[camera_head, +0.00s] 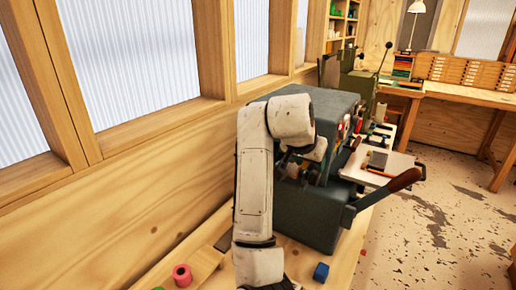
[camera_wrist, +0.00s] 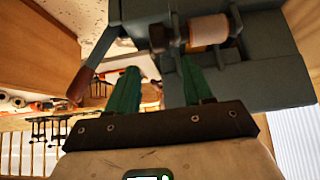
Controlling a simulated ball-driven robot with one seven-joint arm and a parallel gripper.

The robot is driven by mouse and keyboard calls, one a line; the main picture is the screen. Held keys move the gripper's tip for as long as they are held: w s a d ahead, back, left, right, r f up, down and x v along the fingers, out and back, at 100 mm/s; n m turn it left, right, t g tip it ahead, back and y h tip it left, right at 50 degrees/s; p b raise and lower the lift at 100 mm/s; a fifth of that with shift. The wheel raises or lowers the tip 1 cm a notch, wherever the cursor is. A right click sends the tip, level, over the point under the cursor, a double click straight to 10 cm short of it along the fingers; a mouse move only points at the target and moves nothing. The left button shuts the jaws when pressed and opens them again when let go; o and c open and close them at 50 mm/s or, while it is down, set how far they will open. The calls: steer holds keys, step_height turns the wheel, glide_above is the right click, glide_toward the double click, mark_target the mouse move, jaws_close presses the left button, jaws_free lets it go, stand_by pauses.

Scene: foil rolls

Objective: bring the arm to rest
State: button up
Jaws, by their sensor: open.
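My gripper (camera_wrist: 158,70) shows in the wrist view with its two green fingers apart and nothing visible between them. It is close to the grey-green machine (camera_head: 304,217), which also fills the upper right of the wrist view (camera_wrist: 270,60). A pale roll with a copper-coloured edge (camera_wrist: 208,32) sits in the machine, just beyond the fingertips and to their right, apart from them as far as I can tell. In the head view my bent white arm covers part of the machine and hides most of the gripper.
The machine's lever with a brown handle (camera_head: 404,180) sticks out right. A red roll (camera_head: 182,275) and a blue roll (camera_head: 321,272) are on the wooden bench at the front. A windowed wooden wall (camera_head: 140,215) runs along the left. Speckled floor (camera_head: 440,215) lies open at right.

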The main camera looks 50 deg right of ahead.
steer(key=s+a+f+n+y, duration=0.1)
steer(key=s+a+f+n, duration=0.2)
steer(key=a+f, duration=0.3)
steer(key=s+a+f+n+t+y+b, duration=0.1)
steer(key=a+f+n, duration=0.5)
steer(key=f, duration=0.7)
steer(key=s+a+f+n+y, duration=0.2)
steer(key=s+a+f+n, duration=0.2)
steer(key=a+f, duration=0.4)
step_height(320, 180, down, 3)
steer(key=shift+s+a+r+n+y+b, duration=0.15)
steer(key=shift+s+a+n+y+b, duration=0.2)
steer(key=shift+s, duration=0.45)
steer(key=s+a+f+n+y, duration=0.1)
steer(key=s+a, duration=0.1)
steer(key=s+a+f, duration=0.2)
steer(key=s+a, duration=0.1)
steer(key=s+a+f+n+y, duration=0.1)
steer(key=s+a, duration=0.1)
steer(key=shift+s+a+f+n+g+y, duration=0.2)
steer(key=shift+a+f+n+g+y, duration=0.1)
steer(key=shift+n+y, duration=0.05)
